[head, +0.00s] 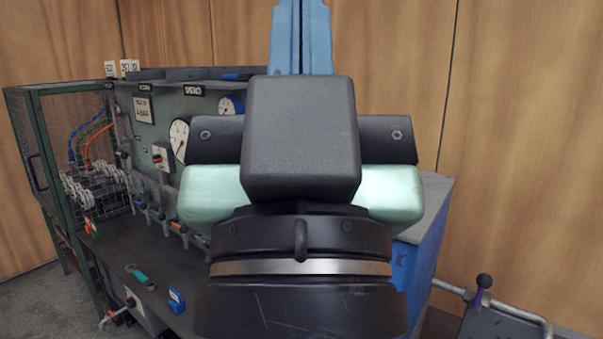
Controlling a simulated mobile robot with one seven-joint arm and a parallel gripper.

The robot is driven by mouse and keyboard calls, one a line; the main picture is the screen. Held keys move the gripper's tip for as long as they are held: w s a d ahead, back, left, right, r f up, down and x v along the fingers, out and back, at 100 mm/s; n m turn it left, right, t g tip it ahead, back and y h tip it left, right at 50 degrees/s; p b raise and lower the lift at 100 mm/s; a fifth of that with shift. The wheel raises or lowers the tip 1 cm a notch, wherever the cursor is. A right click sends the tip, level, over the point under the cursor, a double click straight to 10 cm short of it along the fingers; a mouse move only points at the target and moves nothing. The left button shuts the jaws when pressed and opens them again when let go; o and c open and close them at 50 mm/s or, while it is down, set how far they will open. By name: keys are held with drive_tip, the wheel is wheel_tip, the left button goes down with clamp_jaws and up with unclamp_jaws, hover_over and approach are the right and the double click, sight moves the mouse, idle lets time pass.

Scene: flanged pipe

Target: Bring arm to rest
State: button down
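My arm's end fills the middle of the head view, very close to the camera. A black round wrist with a silver ring is at the bottom. Above it is my gripper (300,140), with a dark block in front and pale green parts on both sides. It is seen from behind, so its fingertips are hidden. I cannot tell whether it is open, shut or holding something.
A grey-green panel (150,108) with dials stands on a dark bench (160,285) at left, beside a green mesh cage (32,150). A blue cabinet (425,250) is behind my arm. A blue upright (300,35) rises above it. A lever (482,290) stands lower right.

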wheel_tip(320, 180, up, 14)
drive_tip(key=p, duration=1.1)
drive_tip(key=shift+f, duration=0.15)
